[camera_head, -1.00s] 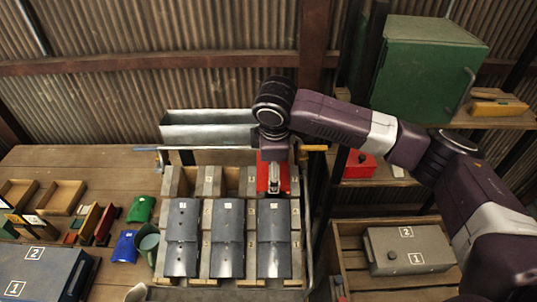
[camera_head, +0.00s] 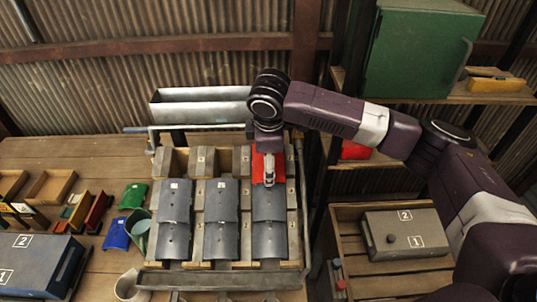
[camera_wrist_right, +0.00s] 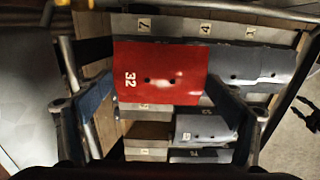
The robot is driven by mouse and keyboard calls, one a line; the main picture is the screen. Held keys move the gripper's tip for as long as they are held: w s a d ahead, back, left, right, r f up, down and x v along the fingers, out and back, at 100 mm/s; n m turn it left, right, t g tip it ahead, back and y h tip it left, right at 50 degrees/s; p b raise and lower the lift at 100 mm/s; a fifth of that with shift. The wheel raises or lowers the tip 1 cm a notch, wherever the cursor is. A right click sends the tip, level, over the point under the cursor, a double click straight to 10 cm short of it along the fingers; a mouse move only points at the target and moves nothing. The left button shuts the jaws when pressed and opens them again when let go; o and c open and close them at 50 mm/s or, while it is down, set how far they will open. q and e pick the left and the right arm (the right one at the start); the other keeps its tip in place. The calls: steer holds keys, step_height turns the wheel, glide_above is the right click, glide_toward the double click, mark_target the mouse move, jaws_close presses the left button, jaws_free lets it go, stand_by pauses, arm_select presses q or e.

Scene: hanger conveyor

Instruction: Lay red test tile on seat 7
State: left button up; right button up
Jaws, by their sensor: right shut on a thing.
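The red test tile (camera_wrist_right: 160,78), marked 32 and with two dark holes, is held in my right gripper (camera_wrist_right: 162,108), whose fingers are at its left and right edges. In the head view, the red tile (camera_head: 259,165) shows at the top of the rack's right column, partly hidden by my gripper (camera_head: 268,178). The wrist view shows a seat label 7 (camera_wrist_right: 144,25) just beyond the tile's far edge. Whether the tile touches the seat cannot be told. My left gripper is out of view.
The wooden rack (camera_head: 198,161) holds dark grey curved tiles (camera_head: 220,205) in three columns. A metal trough (camera_head: 200,105) lies behind it. A numbered grey box (camera_head: 405,235) sits at right.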

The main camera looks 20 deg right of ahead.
steer(key=shift+f, duration=0.1)
steer(key=o, duration=1)
steer(key=shift+o, duration=1)
steer(key=shift+r, duration=0.45)
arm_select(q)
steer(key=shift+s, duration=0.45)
arm_select(e)
steer(key=v, duration=1.1)
steer(key=shift+s+a, duration=0.1)
steer(key=shift+s, duration=0.1)
